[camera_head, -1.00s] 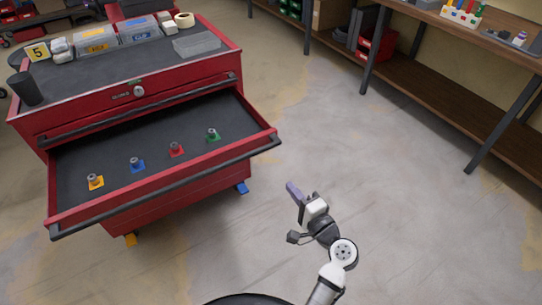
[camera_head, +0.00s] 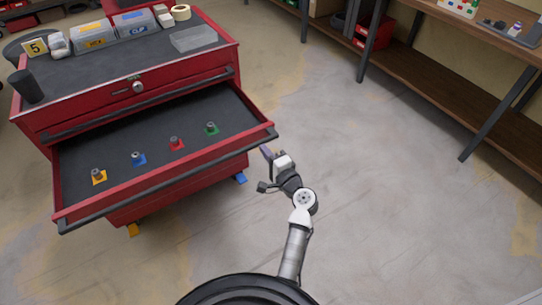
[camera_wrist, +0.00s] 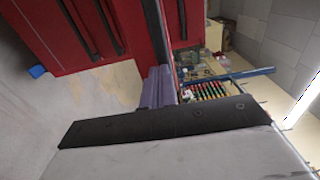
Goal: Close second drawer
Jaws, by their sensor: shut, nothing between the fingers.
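The red tool cabinet has an open drawer (camera_head: 130,196) below a closed top drawer (camera_head: 135,105). The open drawer sticks out toward me, with a black handle bar (camera_head: 170,183) along its front edge. My gripper (camera_head: 267,153) is shut and empty, just outside the right front corner of the open drawer. In the wrist view, my purple fingers (camera_wrist: 158,87) are together, beside a black bar (camera_wrist: 155,35) on the red cabinet. I cannot tell whether they touch it.
Several sockets on coloured squares, one of them blue (camera_head: 138,158), stand in the open drawer. Bins (camera_head: 95,35) and a black cup (camera_head: 27,88) stand on the cabinet top. A workbench (camera_head: 430,70) is at the right. The floor (camera_head: 380,190) between is clear.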

